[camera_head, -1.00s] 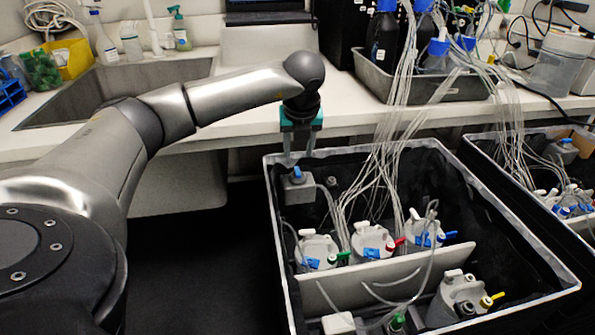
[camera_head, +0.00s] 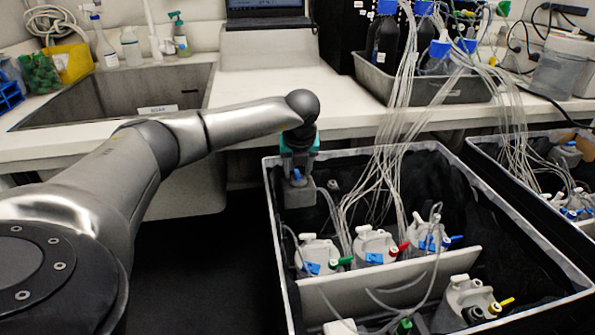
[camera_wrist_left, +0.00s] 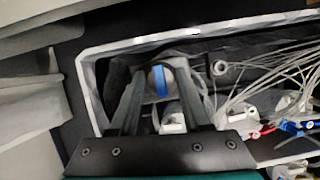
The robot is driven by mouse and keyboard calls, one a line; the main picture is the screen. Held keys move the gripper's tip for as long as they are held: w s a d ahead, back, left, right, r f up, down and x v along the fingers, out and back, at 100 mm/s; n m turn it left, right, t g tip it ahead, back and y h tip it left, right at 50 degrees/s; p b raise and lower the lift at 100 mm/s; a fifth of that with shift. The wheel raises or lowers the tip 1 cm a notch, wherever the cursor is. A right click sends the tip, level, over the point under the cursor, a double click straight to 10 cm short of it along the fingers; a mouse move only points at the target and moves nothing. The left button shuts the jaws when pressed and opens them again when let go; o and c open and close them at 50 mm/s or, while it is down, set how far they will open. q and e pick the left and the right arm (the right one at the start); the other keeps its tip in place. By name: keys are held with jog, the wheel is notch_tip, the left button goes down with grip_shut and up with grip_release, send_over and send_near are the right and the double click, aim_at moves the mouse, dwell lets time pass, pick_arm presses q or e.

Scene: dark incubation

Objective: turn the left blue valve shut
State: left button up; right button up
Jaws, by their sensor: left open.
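The left blue valve (camera_head: 297,175) is a small blue handle on top of a grey block (camera_head: 300,196), in the far left corner of the black-lined crate (camera_head: 276,238). My left gripper (camera_head: 298,168), with teal and grey parts, points down over it. In the left wrist view the blue handle (camera_wrist_left: 160,82) shows as an upright bar on a pale round top, between the two open fingers (camera_wrist_left: 158,88). A gap shows on both sides of it. I cannot tell whether a finger touches it. My right gripper does not show.
Several grey bottles with blue, red and green valves (camera_head: 374,246) stand nearer in the crate, behind a pale divider (camera_head: 390,285). Loose clear tubes (camera_head: 395,150) hang into the crate from bottles in a grey tray (camera_head: 425,86). A second crate (camera_head: 500,165) stands at the right.

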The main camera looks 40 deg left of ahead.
pick_arm(q)
jog(key=shift+c, duration=0.4)
grip_shut()
